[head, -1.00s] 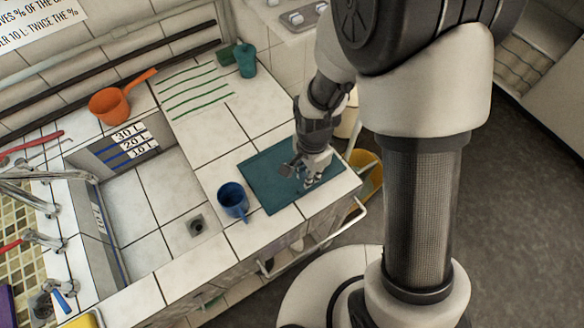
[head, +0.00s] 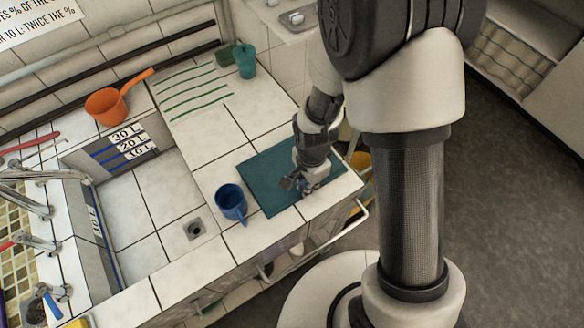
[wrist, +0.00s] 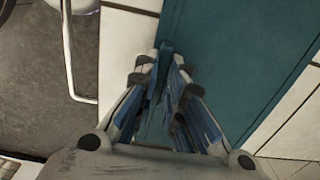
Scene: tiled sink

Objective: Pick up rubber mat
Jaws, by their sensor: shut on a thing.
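The rubber mat (head: 272,175) is a flat teal rectangle on the white tiled counter, near its front right corner. It also fills much of the upper middle of the wrist view (wrist: 225,50). My gripper (head: 308,189) is at the mat's front edge, pointing down. In the wrist view my gripper (wrist: 165,75) is shut on the mat's edge, with a small piece of teal between the fingertips. The rest of the mat lies flat on the tiles. In the head view my wrist hides part of the mat's right side.
A blue mug (head: 231,203) stands close to the mat's left edge. The sink basin (head: 150,215) is further left. An orange dipper (head: 108,106) and a teal cup (head: 244,62) are at the back. A white rail (head: 335,232) runs along the counter front.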

